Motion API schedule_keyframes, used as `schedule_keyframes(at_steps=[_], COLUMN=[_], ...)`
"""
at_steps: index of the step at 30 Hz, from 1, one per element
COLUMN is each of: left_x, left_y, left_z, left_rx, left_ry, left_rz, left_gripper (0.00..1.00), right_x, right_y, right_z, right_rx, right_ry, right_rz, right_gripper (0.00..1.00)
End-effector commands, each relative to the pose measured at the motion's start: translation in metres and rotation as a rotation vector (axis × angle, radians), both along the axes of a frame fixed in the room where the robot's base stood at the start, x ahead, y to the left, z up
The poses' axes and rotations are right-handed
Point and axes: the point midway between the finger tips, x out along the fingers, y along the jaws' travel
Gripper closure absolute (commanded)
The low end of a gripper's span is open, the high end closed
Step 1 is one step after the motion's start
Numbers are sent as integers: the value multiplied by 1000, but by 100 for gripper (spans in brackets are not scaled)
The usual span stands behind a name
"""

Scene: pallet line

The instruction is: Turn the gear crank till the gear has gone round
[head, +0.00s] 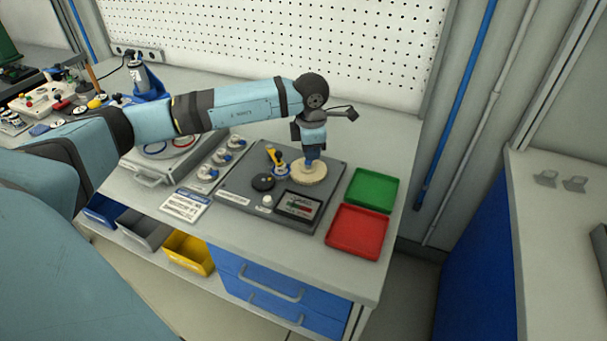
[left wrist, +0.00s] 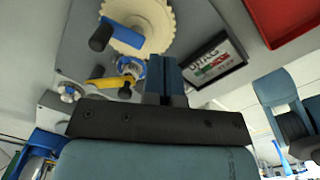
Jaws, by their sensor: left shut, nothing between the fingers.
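The cream toothed gear (head: 309,174) lies flat on a grey panel (head: 235,182) on the bench. In the left wrist view the gear (left wrist: 152,14) carries a dark crank handle (left wrist: 102,37) near its rim. My left gripper (head: 312,157) points down over the gear in the head view and hides part of it and the handle. In the left wrist view my left gripper (left wrist: 165,75) is shut and empty, with its fingers apart from the handle in the picture. I cannot tell whether the fingertips touch the gear. My right gripper does not show.
A yellow-handled valve (head: 275,158), a black disc (head: 263,182) and a small framed display (head: 299,205) crowd the panel beside the gear. A green tray (head: 372,190) and a red tray (head: 357,231) lie to the right. A pegboard wall (head: 330,40) stands behind.

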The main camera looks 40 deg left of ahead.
Motion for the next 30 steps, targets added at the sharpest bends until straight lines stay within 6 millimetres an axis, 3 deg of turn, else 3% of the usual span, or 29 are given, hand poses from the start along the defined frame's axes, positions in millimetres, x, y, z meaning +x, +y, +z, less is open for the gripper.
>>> schedule_keyframes(at_steps=[17,30], left_x=[-4,-3], left_y=[4,4], left_z=[1,47], left_rx=[-1,0], left_ry=[-1,-1], left_rz=[0,0], left_gripper=[100,100], right_x=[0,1], right_y=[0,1], right_z=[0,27], right_rx=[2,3], right_ry=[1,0], right_rz=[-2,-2], right_gripper=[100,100])
